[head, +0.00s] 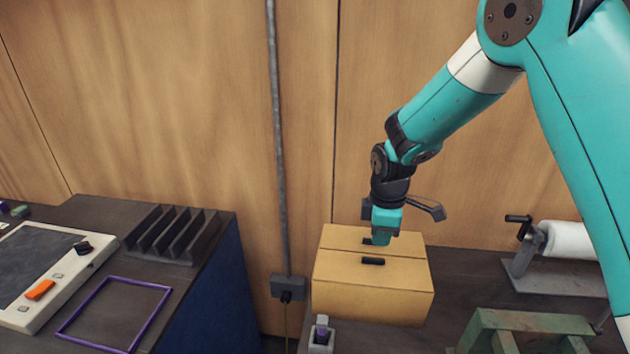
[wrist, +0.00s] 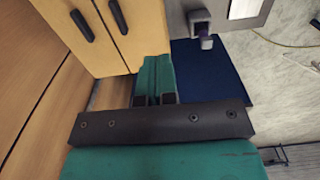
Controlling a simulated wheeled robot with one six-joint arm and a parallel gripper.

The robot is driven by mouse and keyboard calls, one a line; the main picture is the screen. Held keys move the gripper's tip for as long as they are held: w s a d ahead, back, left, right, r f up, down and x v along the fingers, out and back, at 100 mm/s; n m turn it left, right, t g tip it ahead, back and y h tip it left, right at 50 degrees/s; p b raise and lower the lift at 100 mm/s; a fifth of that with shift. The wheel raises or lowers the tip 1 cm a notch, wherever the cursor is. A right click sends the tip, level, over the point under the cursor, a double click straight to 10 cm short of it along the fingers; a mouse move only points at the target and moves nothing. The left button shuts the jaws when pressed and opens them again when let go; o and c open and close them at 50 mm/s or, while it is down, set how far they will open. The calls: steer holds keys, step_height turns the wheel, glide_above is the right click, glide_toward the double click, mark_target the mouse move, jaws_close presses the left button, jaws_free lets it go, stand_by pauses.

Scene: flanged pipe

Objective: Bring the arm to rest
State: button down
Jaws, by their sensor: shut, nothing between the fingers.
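My teal arm reaches down from the upper right in the head view. My gripper (head: 381,239) points downward over the top of a yellow wooden box (head: 372,298) with dark handles. In the wrist view the two teal fingers (wrist: 154,72) lie side by side, shut, with nothing held. The box (wrist: 136,30) also shows there, to the left of the fingers. In the head view the gripper overlaps the far handle. I cannot tell whether the fingertips touch the box.
A dark slotted rack (head: 172,236), a purple frame (head: 115,313) and a control panel (head: 40,275) lie on the left bench. A small grey holder with a purple piece (head: 321,335) stands before the box. A white roll (head: 568,240) and green stand (head: 530,322) are at right.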

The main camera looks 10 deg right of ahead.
steer(key=s+a+r+m+y+b, duration=0.1)
steer(key=s+b, duration=0.3)
steer(key=s, duration=0.5)
steer(key=s+a+r+m+y+b, duration=0.1)
steer(key=s+a+m+b, duration=0.3)
steer(key=s, duration=0.5)
steer(key=s+a+r+m+y+b, duration=0.1)
steer(key=s+a+m+y+b, duration=0.1)
steer(key=s+b, duration=0.4)
steer(key=s, duration=0.3)
steer(key=shift+a+r, duration=0.2)
steer(key=shift+r, duration=0.2)
